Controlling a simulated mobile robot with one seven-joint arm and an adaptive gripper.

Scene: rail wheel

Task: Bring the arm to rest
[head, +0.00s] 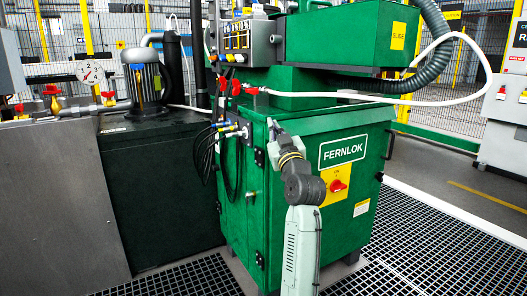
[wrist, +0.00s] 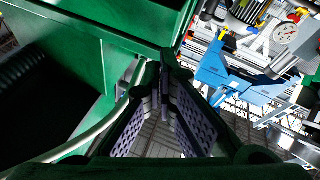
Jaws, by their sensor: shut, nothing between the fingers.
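My arm (head: 302,240) rises from the bottom of the head view, in front of the green FERNLOK cabinet (head: 342,205). My gripper (head: 271,124) is at its upper end, pointing up and left near the cabinet's top front edge. I cannot tell in the head view whether it touches the cabinet. In the wrist view my gripper (wrist: 166,68) shows its fingers meeting at the tips, shut and empty, with perforated pads lower down.
A red rotary switch (head: 337,185) on a yellow plate is right of my wrist. Black cables (head: 208,150) and red-handled valves (head: 236,88) are to the left. A white hose (head: 455,97) loops at upper right. Floor grating (head: 430,245) at right is clear.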

